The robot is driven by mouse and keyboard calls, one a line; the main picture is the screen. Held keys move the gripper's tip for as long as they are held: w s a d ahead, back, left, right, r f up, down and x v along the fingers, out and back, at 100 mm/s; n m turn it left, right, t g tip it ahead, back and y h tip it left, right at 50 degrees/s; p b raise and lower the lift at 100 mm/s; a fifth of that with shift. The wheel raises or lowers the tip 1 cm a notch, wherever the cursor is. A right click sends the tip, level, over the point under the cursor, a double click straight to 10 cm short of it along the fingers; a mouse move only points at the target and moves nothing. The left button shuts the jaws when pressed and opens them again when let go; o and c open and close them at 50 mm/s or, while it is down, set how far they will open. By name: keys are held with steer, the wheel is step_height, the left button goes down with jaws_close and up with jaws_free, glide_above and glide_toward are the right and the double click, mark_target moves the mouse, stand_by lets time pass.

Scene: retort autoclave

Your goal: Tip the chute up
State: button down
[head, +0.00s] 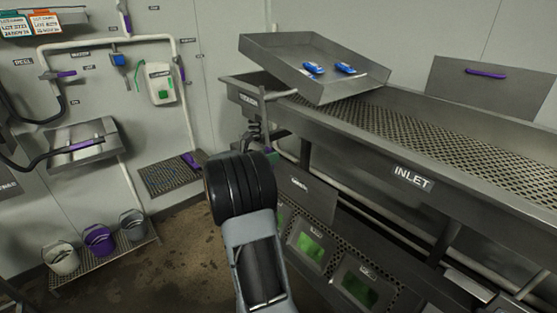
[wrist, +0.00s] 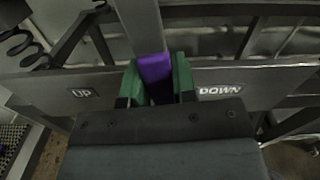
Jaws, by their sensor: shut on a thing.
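The chute (head: 280,62) appears to be the grey metal tray in the head view. It sits tilted over the left end of the inlet trough, with two blue items (head: 345,68) in it. In the wrist view, my gripper (wrist: 157,82) has its green fingers shut on a purple lever handle (wrist: 154,70). The grey lever bar (wrist: 141,25) runs up from the handle. The handle stands between an UP label (wrist: 84,93) on the left and a DOWN label (wrist: 220,90) on the right.
The INLET trough (head: 412,178) with its perforated bed runs along the right. Green-lit panels (head: 311,247) sit below it. Several buckets (head: 99,239) stand on a rack at the left, and hoses and a sink (head: 80,150) are on the wall. The floor between is open.

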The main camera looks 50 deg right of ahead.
steer(key=c, duration=0.9)
jaws_free()
steer(key=b+v, duration=0.1)
steer(key=v, duration=1.3)
steer(key=shift+d, duration=0.1)
